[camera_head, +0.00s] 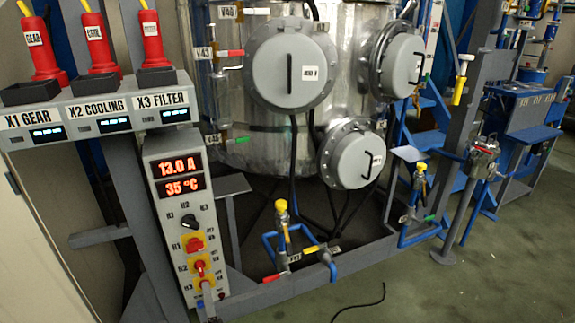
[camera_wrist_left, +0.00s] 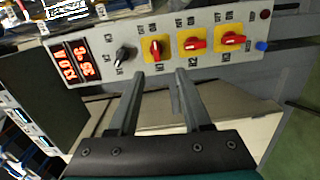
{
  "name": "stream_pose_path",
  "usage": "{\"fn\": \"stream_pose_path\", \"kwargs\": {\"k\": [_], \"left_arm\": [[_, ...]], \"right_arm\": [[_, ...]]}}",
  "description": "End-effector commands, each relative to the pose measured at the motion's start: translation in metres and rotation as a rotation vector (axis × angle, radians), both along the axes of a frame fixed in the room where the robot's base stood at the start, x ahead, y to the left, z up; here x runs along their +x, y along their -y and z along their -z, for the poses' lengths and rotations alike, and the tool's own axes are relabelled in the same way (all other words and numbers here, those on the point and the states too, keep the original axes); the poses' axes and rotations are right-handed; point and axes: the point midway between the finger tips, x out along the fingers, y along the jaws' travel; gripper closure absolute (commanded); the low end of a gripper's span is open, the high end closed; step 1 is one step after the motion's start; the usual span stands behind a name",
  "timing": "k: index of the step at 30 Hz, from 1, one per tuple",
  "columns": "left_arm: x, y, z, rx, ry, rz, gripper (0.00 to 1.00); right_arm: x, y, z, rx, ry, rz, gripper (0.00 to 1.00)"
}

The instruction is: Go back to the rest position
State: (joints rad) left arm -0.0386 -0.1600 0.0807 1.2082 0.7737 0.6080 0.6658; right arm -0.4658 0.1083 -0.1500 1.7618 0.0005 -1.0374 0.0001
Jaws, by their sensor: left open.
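The grey control panel (camera_head: 170,215) stands at the left of the head view, with red readouts of 13.0 A and 35 °C (camera_head: 181,177). Below them are a black knob (camera_head: 189,221) and red rotary switches on yellow plates, such as the upper one (camera_head: 194,244). My left gripper (camera_head: 208,289) shows only in small part at the panel's lower end, over the lowest switch. In the left wrist view my left gripper (camera_wrist_left: 160,75) is open, with nothing between its fingers. The panel's face (camera_wrist_left: 175,25) lies just beyond the fingertips. My right gripper is not in view.
A steel vessel with grey round hatches (camera_head: 290,65) stands behind. Blue pipes with valves (camera_head: 283,235) stick up in front. Green floor (camera_head: 450,285) is mostly clear at right.

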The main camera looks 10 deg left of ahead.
Motion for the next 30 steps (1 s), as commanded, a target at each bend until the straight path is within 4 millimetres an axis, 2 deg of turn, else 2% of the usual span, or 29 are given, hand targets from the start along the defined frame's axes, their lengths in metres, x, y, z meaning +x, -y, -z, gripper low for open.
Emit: {"fn": "stream_pose_path", "kwargs": {"k": [4, 7, 11, 13, 17, 18, 21, 24, 27, 30], "left_arm": [[-0.011, 0.023, 0.033, 0.158, -0.196, 0.163, 0.51], [-0.033, 0.043, 0.072, 0.32, -0.388, 0.333, 0.51], [-0.081, 0.061, 0.126, 0.532, -0.64, 0.571, 0.51], [-0.115, 0.065, 0.154, 0.645, -0.773, 0.703, 0.51], [-0.191, 0.058, 0.198, 0.848, -1.013, 0.958, 0.51], [-0.216, 0.053, 0.209, 0.906, -1.082, 1.037, 0.51], [-0.276, 0.036, 0.228, 1.031, -1.232, 1.22, 0.51], [-0.321, 0.02, 0.237, 1.119, -1.341, 1.361, 0.51], [-0.349, 0.008, 0.241, 1.173, -1.405, 1.449, 0.51], [-0.361, 0.002, 0.242, 1.195, -1.433, 1.491, 0.51]], "right_arm": [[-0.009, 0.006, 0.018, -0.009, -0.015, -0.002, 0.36], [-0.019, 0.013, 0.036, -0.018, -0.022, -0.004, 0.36], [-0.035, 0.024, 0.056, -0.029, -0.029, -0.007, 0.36], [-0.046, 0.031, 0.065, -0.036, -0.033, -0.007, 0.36], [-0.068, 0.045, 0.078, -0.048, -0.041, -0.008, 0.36], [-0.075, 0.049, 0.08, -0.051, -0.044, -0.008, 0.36], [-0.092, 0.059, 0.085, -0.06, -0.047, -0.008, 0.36], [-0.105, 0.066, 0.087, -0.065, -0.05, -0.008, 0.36], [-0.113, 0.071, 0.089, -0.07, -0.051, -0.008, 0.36], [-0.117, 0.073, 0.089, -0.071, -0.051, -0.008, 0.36]]}}
